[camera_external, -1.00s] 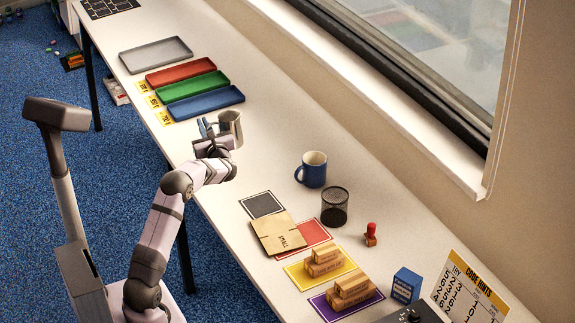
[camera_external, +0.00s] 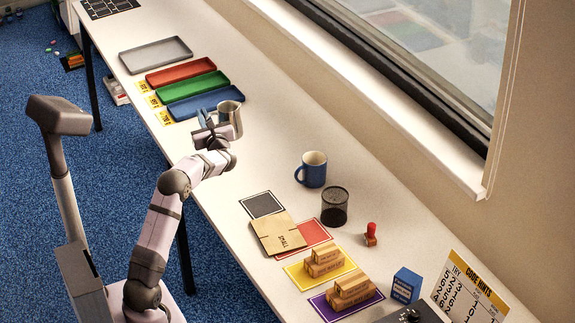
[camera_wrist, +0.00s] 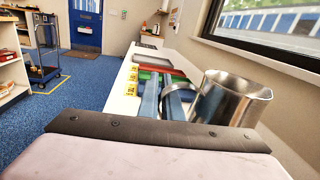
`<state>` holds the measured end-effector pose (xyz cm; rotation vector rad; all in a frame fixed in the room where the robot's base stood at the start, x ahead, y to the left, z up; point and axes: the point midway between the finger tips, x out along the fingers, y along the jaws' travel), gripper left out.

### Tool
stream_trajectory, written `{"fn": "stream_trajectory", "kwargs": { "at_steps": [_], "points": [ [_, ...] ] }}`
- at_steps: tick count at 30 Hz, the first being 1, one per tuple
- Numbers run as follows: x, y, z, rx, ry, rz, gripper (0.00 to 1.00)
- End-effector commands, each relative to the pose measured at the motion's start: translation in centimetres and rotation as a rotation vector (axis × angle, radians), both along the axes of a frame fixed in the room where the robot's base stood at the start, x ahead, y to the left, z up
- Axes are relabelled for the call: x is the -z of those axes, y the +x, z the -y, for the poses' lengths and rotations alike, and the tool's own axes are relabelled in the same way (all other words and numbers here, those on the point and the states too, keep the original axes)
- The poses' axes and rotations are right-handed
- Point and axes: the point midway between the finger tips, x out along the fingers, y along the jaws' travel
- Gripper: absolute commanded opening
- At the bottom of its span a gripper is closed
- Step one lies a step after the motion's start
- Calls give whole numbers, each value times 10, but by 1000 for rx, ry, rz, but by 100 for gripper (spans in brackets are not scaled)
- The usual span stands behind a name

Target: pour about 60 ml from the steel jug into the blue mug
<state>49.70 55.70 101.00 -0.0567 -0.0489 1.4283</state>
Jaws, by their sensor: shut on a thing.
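The steel jug (camera_external: 230,115) is upright in my gripper (camera_external: 212,130), above the table near the blue tray. In the wrist view the jug (camera_wrist: 228,100) shows at the right, its open rim facing up, beside the blue fingers (camera_wrist: 165,101). What is inside the jug cannot be seen. The blue mug (camera_external: 312,170) stands upright on the table, to the right of my gripper and apart from it, with its handle toward the left.
A black mesh cup (camera_external: 334,206) stands just in front of the mug. A red stamp (camera_external: 371,234), a flat carton (camera_external: 279,233) and stacked wooden blocks (camera_external: 324,260) lie nearer the front. Grey, red, green and blue trays (camera_external: 217,101) lie farther back. Table between jug and mug is clear.

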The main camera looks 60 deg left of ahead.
Motion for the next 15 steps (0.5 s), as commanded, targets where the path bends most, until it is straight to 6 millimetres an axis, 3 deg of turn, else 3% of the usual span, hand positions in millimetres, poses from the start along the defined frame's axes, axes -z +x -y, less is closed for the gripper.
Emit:
{"fn": "stream_trajectory", "kwargs": {
  "at_steps": [15],
  "points": [
    [29, 12, 16, 29, 6, 1, 0]
  ]
}}
